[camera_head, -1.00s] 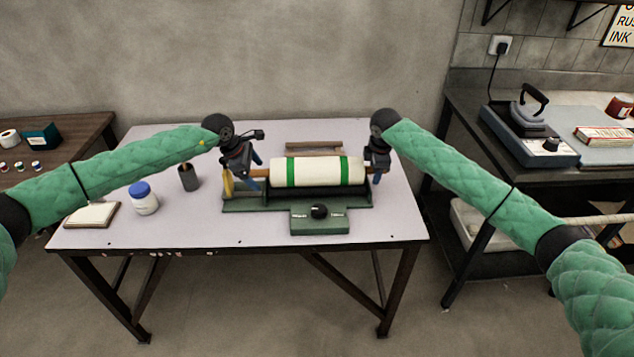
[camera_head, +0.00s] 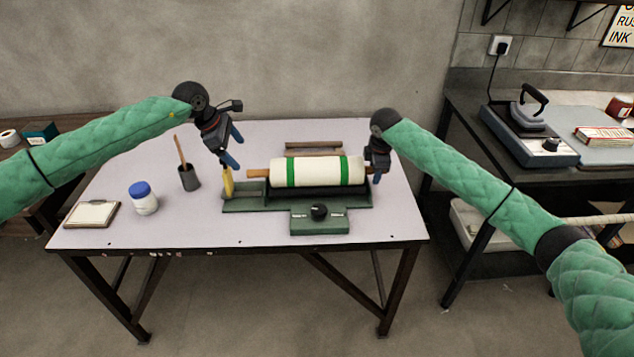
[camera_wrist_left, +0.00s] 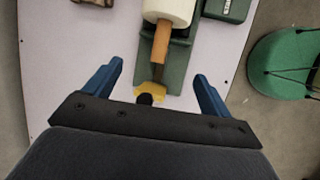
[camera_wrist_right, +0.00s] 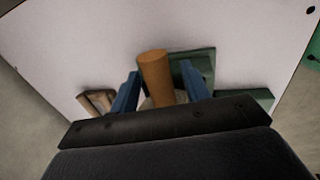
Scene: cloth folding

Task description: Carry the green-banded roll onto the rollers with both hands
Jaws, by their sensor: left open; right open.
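The white roll with two green bands (camera_head: 317,172) lies level on the green roller stand (camera_head: 240,205) on the table. Its wooden left handle (camera_head: 258,173) sticks out free; it also shows in the left wrist view (camera_wrist_left: 160,45). My left gripper (camera_head: 233,153) is open and empty, above and left of that handle, apart from it. My right gripper (camera_head: 376,174) is at the roll's right end. In the right wrist view the wooden right handle (camera_wrist_right: 155,75) stands between its open blue fingers (camera_wrist_right: 160,92); whether they touch it I cannot tell.
A dark cup with a stick (camera_head: 189,178), a blue-lidded jar (camera_head: 145,199) and a notepad (camera_head: 92,214) are on the left. A wooden bar (camera_head: 313,146) lies behind the roll.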

